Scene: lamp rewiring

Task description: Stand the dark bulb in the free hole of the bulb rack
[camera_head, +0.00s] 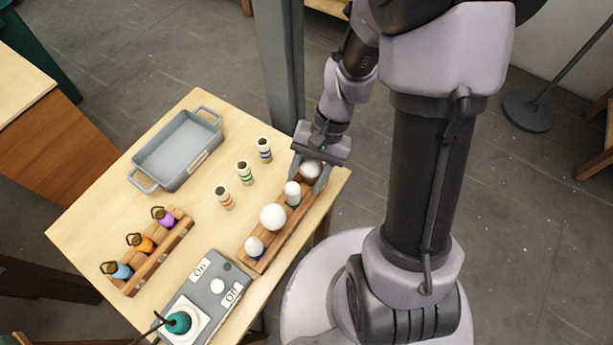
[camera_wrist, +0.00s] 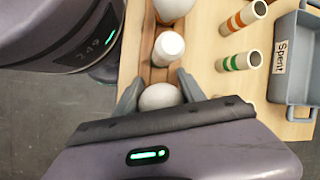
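The bulb rack (camera_head: 260,262) is a brown wooden strip along the table's right edge; it also shows in the wrist view (camera_wrist: 150,52). A greyish round bulb (camera_head: 311,170), which I take as the dark bulb, is at its far end, over or in the last hole. My gripper (camera_head: 308,176) points down with a finger against each side of this bulb. In the wrist view the bulb (camera_wrist: 160,97) fills the space between the fingers. Its base is hidden, so I cannot tell whether it is seated.
The rack also holds a green-banded bulb (camera_head: 292,190), a large white globe (camera_head: 273,216) and a blue-banded bulb (camera_head: 254,246). Three banded tubes (camera_head: 245,172) stand left of it. A grey tray (camera_head: 150,187), a second rack (camera_head: 160,260) and a switch box (camera_head: 217,270) are farther left.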

